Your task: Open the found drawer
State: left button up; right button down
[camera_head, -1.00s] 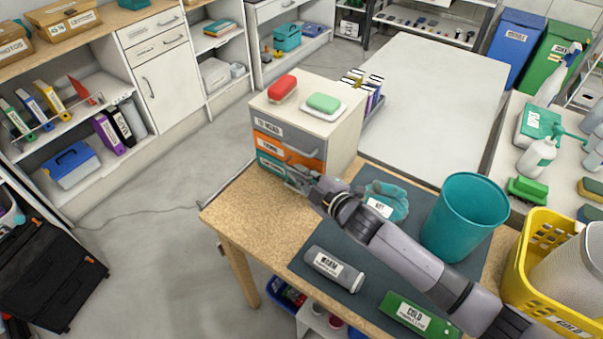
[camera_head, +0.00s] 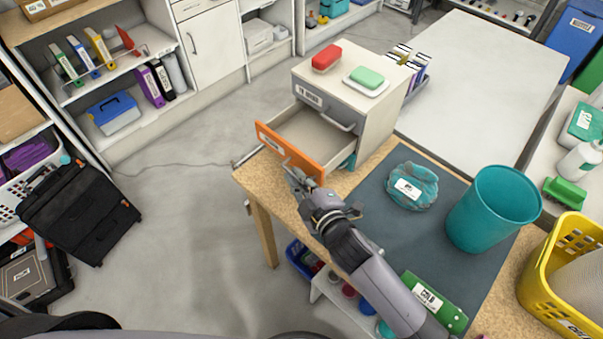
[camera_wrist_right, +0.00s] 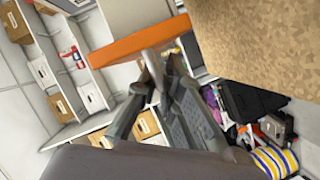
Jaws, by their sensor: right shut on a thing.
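A small white cabinet (camera_head: 375,115) stands on the wooden workbench. Its orange-fronted drawer (camera_head: 285,147) is pulled well out, and the visible part of its inside looks empty. The grey-fronted drawer (camera_head: 309,96) above it is shut. A teal front below is mostly hidden. My right gripper (camera_head: 296,180) is at the outer face of the orange front and is shut on its handle, which the fingers mostly hide. In the right wrist view the fingers (camera_wrist_right: 160,70) meet just below the orange front (camera_wrist_right: 140,42). My left gripper is not in view.
A red item (camera_head: 327,57) and a green block on a white dish (camera_head: 366,80) rest on the cabinet. A teal cloth bundle (camera_head: 412,186), teal bin (camera_head: 492,210) and yellow basket (camera_head: 560,270) stand to the right.

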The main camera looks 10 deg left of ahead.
jog(key=c, duration=2)
grip_release()
jog(key=shift+d, duration=0.1)
jog(key=v, duration=1.2)
jog(key=shift+r, duration=0.1)
